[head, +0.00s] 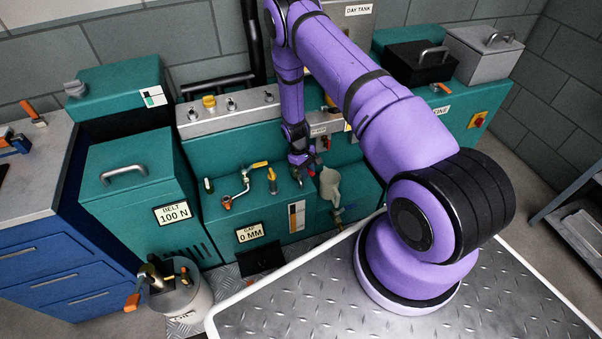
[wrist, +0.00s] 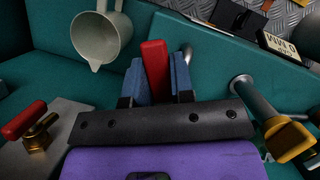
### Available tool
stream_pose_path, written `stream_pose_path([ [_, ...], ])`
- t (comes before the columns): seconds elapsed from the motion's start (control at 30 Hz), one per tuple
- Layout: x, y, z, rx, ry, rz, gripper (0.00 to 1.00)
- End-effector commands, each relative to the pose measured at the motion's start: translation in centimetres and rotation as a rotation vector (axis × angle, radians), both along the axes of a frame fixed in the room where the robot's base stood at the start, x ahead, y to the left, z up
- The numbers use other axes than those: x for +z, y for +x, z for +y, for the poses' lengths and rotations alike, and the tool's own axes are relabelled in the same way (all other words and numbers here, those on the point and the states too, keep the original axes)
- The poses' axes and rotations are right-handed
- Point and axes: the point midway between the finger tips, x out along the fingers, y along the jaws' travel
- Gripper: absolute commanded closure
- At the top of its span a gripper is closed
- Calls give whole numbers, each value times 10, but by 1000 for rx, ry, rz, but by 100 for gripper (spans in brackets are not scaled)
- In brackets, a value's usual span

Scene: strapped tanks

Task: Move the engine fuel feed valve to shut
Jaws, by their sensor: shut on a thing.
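My gripper (wrist: 156,84) is shut on a red lever handle (wrist: 154,62), with a blue-grey finger on each side of it. The handle sticks out beyond the fingertips; its pivot is hidden, and no label shows that it is the engine fuel feed valve. In the head view my gripper (head: 301,163) is low at the front of the teal machine, beside a pale jug (head: 330,186). A second red lever (wrist: 24,118) on a brass fitting (wrist: 40,134) sits apart at the left of the wrist view.
The jug also shows in the wrist view (wrist: 101,40). A yellow-ended metal part (wrist: 290,140) stands right of my gripper. Pipework with a yellow handle (head: 259,164) rises from the teal housing (head: 230,250). A grey bucket (head: 185,296) stands at the lower left.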

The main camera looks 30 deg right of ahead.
Motion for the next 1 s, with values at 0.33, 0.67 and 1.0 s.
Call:
stream_pose_path([
  [0.33, 0, 4, -9, 159, -1, -3, 100],
  [0.67, 0, 9, -16, 311, 0, -2, 100],
  [1.0, 1, 15, -24, 472, -1, -3, 100],
])
